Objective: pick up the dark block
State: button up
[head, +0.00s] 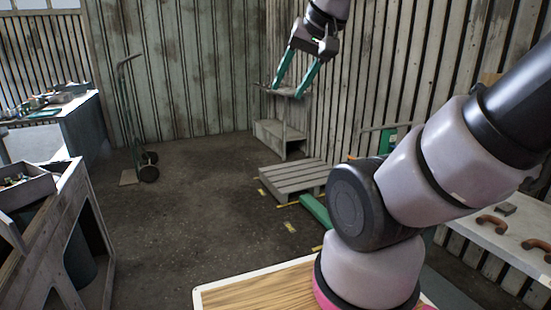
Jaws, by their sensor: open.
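A small dark block (504,209) lies on a white table at the right side of the head view. It sits close to two brown curved handles and nothing touches it from above. My gripper (287,92) is at the top middle of the view, pointing down with its two green fingers spread apart. It is open and empty, high up and well to the left of the block in the picture. My arm crosses the right part of the view and hides some of the white table.
The white table (466,220) also bears the brown handles (491,223). A wooden pallet (293,176) lies on the floor in the middle. A hand truck (131,120) stands by the back wall. A workbench (70,205) is at left.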

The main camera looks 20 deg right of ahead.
aim_at(507, 208)
jog(key=i+z, duration=0.1)
jog(key=i, duration=0.5)
jog(key=i+j+z, duration=0.1)
jog(key=i, duration=0.5)
jog(key=i+z, duration=0.35)
jog(key=i+j+z, duration=0.1)
jog(key=z, duration=0.3)
jog(key=i+j+z, duration=0.15)
jog(key=i+z, duration=0.4)
jog(key=z, duration=0.25)
jog(key=i+j+z, duration=0.15)
jog(key=z, duration=0.3)
jog(key=i+j+z, duration=0.15)
jog(key=z, duration=0.25)
jog(key=i+j+z, duration=0.25)
jog(key=z, duration=0.2)
jog(key=i+j+z, duration=0.1)
jog(key=j+z, duration=0.2)
jog(key=z, duration=0.15)
